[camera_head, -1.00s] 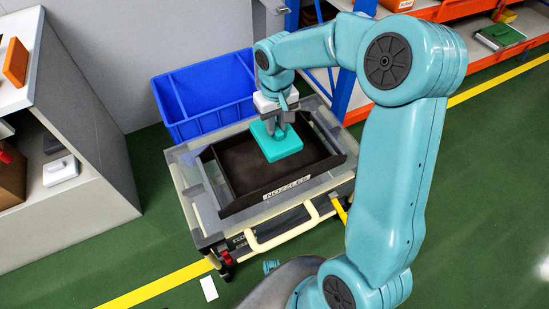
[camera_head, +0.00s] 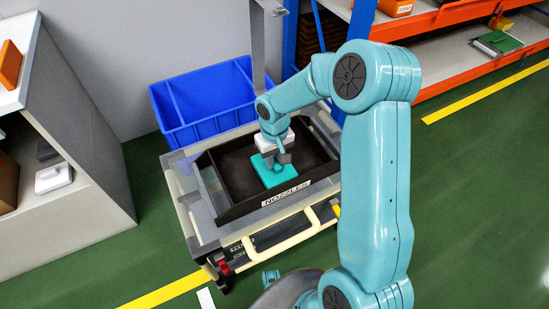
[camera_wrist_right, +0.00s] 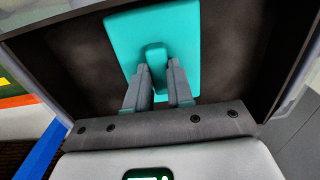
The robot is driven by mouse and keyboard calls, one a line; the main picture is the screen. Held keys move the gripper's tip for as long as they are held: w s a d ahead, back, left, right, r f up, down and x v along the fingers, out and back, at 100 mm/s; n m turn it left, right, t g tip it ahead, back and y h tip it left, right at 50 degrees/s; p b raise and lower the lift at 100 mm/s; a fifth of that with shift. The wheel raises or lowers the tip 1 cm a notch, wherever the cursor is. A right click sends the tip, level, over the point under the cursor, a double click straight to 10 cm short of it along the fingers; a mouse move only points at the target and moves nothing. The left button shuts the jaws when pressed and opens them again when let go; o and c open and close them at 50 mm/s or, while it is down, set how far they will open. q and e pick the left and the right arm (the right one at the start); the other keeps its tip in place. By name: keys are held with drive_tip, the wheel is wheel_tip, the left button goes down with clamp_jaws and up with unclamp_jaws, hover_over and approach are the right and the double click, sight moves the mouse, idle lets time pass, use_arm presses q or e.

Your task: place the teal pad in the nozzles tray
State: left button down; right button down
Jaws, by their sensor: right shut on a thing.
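The teal pad (camera_head: 274,172) is a flat square block with a raised grip, which shows in the right wrist view (camera_wrist_right: 175,40). My right gripper (camera_head: 277,158) comes down from above and is shut on the pad's raised grip; its two fingers (camera_wrist_right: 158,95) stand on either side of it. The pad is inside the walls of the black nozzles tray (camera_head: 297,189), labelled NOZZLES at the front. It looks low over the tray floor; I cannot tell whether it touches. My left gripper does not show.
The tray sits on a grey cart (camera_head: 203,216) with a cream handle (camera_head: 290,232). A blue divided bin (camera_head: 205,100) stands behind it. A grey shelf unit (camera_head: 75,130) is at left and an orange rack (camera_head: 455,65) at back right. The rest of the tray floor looks clear.

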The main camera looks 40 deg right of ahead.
drive_tip(key=shift+f, duration=0.15)
drive_tip(key=c, duration=1)
unclamp_jaws()
drive_tip(key=shift+r, duration=0.35)
wheel_tip(320, 180, up, 12)
drive_tip(key=p, duration=0.3)
drive_tip(key=shift+f, duration=0.15)
